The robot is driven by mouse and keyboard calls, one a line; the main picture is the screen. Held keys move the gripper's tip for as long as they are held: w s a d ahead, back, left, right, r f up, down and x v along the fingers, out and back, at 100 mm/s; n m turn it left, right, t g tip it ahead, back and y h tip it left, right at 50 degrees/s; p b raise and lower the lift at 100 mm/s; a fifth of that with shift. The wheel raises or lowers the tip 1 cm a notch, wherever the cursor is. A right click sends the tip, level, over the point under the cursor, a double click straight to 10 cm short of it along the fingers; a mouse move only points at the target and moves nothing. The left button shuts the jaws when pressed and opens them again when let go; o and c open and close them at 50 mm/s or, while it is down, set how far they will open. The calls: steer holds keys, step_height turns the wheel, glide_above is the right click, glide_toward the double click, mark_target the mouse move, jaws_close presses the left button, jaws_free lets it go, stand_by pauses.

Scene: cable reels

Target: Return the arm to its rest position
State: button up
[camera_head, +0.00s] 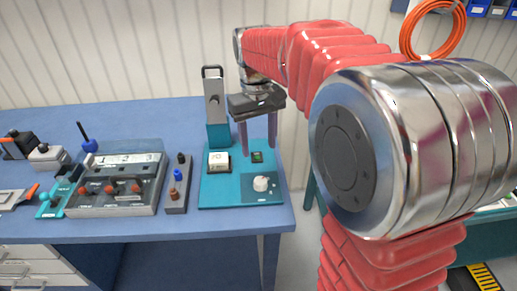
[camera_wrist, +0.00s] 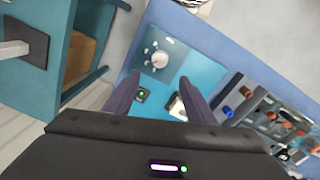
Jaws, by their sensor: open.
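My arm, in red segments with silver joints, reaches from the right across the head view. My gripper (camera_head: 258,142) points down above the teal board at the right end of the blue bench. Its two purple-grey fingers are apart with nothing between them. In the wrist view the open fingers of my gripper (camera_wrist: 152,100) frame the board's green-lit switch (camera_wrist: 141,95). I cannot tell how far above the board the fingertips are. No rest position is marked in either view.
The teal board (camera_head: 222,196) carries a white knob (camera_head: 262,184), a white block (camera_head: 218,161) and an upright grey lever post (camera_head: 214,100). A grey panel with red handles (camera_head: 118,190) and several tools lie to the left. An orange cable coil (camera_head: 432,28) hangs on the wall.

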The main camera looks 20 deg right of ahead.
stand_by(0.4)
steer(key=s+a+t, duration=0.2)
steer(key=s, duration=0.8)
steer(key=s+a+f+t, duration=0.1)
steer(key=s+a+t, duration=0.1)
steer(key=s, duration=0.8)
steer(key=shift+s+a+m+t, duration=0.2)
steer(key=shift+a+m+t, duration=0.2)
steer(key=shift+t, duration=0.4)
